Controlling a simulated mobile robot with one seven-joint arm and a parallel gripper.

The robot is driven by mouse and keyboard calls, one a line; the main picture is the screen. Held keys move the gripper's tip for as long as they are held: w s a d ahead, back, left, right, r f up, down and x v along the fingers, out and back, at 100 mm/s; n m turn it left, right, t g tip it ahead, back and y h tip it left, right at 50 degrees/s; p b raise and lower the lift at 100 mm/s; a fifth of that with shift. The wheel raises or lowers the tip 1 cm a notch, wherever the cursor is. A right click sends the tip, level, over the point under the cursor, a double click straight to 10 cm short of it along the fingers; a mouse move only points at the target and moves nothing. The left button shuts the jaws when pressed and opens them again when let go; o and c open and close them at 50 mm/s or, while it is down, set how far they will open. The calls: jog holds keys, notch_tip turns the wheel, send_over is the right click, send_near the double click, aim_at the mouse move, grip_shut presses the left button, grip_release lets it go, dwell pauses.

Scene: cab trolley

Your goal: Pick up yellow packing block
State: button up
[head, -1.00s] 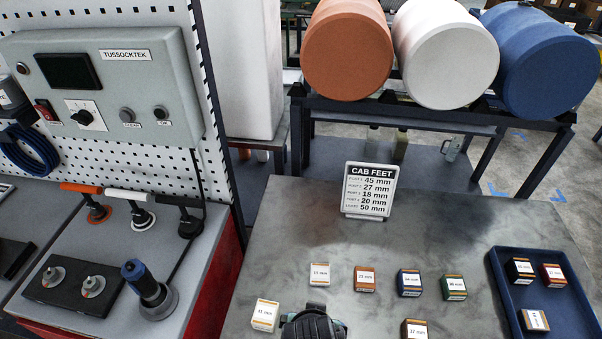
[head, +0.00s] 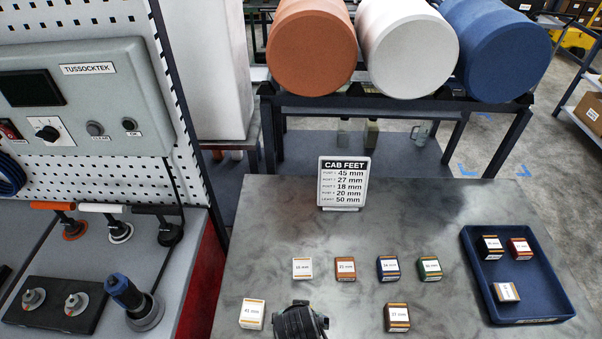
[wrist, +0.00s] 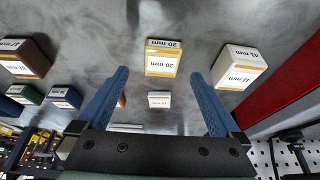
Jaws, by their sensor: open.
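The yellow packing block (wrist: 163,56), labelled 20 mm, stands on the grey tabletop in the wrist view. It lies just beyond the fingertips, roughly centred across the gap, and nothing is held. My gripper (wrist: 160,76) is open, with its two blue fingers spread wide. In the head view only the dark upper part of my wrist shows at the bottom edge. I cannot make out the yellow block in the head view.
A white 41 mm block (head: 252,314) and a brown 37 mm block (head: 397,317) stand either side. White, orange, blue and green blocks (head: 429,268) form a row behind. A blue tray (head: 545,290) holds three blocks. A CAB FEET sign (head: 343,183) stands at the back.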

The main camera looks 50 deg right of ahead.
jog(key=shift+x, duration=2.25)
jog(key=shift+w+a, duration=0.1)
jog(key=c, duration=1.5)
jog(key=shift+o, duration=0.2)
